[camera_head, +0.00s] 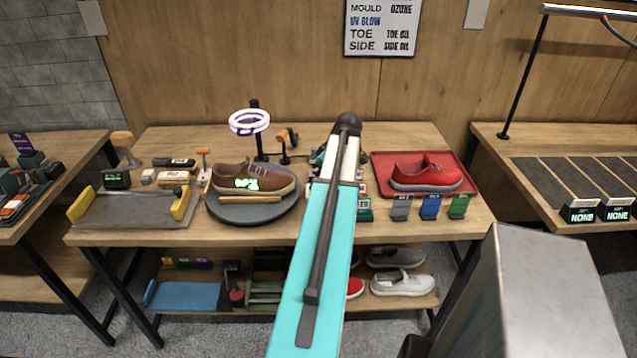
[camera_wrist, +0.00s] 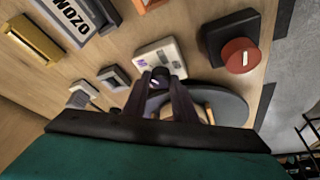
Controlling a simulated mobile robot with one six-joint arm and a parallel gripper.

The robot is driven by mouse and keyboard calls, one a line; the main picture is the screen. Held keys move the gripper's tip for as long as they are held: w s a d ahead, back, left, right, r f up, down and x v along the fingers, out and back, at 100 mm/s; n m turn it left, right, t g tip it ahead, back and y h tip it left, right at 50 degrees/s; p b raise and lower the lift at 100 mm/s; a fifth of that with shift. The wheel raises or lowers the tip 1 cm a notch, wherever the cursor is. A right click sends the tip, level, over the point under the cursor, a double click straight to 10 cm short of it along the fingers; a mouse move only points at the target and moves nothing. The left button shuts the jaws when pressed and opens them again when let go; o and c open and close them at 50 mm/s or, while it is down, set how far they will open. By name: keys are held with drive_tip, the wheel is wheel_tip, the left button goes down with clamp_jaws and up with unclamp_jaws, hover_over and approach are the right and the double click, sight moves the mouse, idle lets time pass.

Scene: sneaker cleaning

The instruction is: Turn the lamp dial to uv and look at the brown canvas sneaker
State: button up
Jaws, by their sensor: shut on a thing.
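The brown canvas sneaker (camera_head: 232,176) sits on a dark round turntable (camera_head: 290,207) in the head view. A glowing green mark shows on its side. The ring lamp (camera_head: 249,122) above it is lit white-purple. In the wrist view, my gripper (camera_wrist: 160,84) is shut on the small black knob of the lamp dial (camera_wrist: 173,52), a pale box with markings. The knob's pointed setting is too small to read. In the head view my arm hides the gripper and the dial.
A black box with a red knob (camera_wrist: 240,55) stands close to the dial in the wrist view. A red tray (camera_head: 463,162) with a red shoe (camera_head: 426,173) is at the right. Several small items fill the table's left side. A wall sign (camera_head: 382,27) reads "UV GLOW".

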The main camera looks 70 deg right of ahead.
idle(0.4)
drive_tip(key=o, duration=1)
drive_tip(key=shift+o, duration=0.2)
drive_tip(key=shift+r, duration=0.1)
drive_tip(key=b+v, duration=0.2)
drive_tip(key=v, duration=1.1)
drive_tip(key=shift+s+r+b, duration=0.2)
drive_tip(key=shift+r+b, duration=0.05)
drive_tip(key=shift+b, duration=0.05)
wheel_tip(320, 180, up, 10)
drive_tip(key=p, duration=1)
